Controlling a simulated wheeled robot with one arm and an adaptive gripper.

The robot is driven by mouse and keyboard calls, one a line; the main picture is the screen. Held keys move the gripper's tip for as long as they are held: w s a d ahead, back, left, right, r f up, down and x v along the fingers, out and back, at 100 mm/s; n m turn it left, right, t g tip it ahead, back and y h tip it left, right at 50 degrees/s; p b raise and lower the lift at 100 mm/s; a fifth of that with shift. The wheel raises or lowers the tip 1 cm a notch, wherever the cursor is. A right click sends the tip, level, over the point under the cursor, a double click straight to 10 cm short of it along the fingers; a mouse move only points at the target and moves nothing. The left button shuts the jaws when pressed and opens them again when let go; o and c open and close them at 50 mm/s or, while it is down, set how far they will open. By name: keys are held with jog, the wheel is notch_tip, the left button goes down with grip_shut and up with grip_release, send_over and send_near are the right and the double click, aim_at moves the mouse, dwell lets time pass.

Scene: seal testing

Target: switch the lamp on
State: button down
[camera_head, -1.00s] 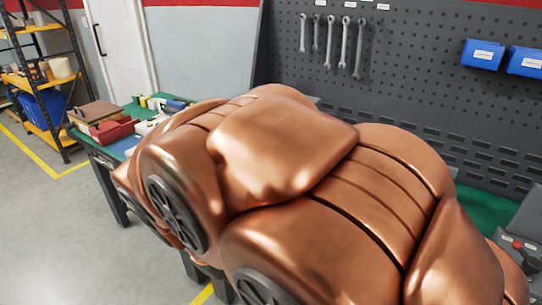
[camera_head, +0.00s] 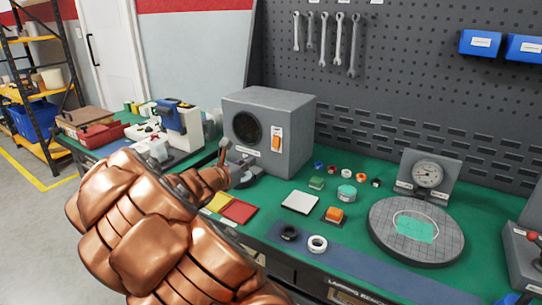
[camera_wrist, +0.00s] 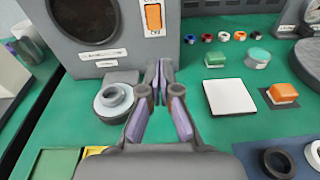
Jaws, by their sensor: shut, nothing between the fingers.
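My gripper (camera_head: 224,150) is shut and empty in front of the lower left face of a grey box (camera_head: 300,135). In the wrist view its fingertips (camera_wrist: 157,72) meet just below an orange rocker switch (camera_wrist: 153,17) on the box front; I cannot tell whether they touch the box. The switch also shows in the head view (camera_head: 277,140), with a label around it. Left of it on the box is a round dark opening (camera_head: 247,128). I see nothing that is plainly a lit lamp, and the rocker's position is too small to tell.
A grey ringed part (camera_wrist: 114,102) lies left of my fingers. A white plate (camera_head: 300,202), an orange block (camera_head: 334,214), rings and a gauge (camera_head: 428,175) with a round plate stand to the right. Green mat (camera_head: 370,215) shows between them.

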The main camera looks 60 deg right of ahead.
aim_at(275, 147)
jog(key=shift+w+d+f+n+t, duration=0.15)
jog(key=shift+w+f+n+t, duration=0.15)
jog(key=shift+w+n, duration=0.1)
jog(key=shift+d, duration=0.1)
jog(key=d, duration=0.4)
jog(key=d+f, duration=0.1)
jog(key=d, duration=0.4)
jog(key=d+p, duration=0.1)
jog(key=d, duration=0.3)
jog(key=shift+w+d+f, duration=0.25)
jog(key=shift+d+f, duration=0.1)
jog(key=shift+f, duration=0.1)
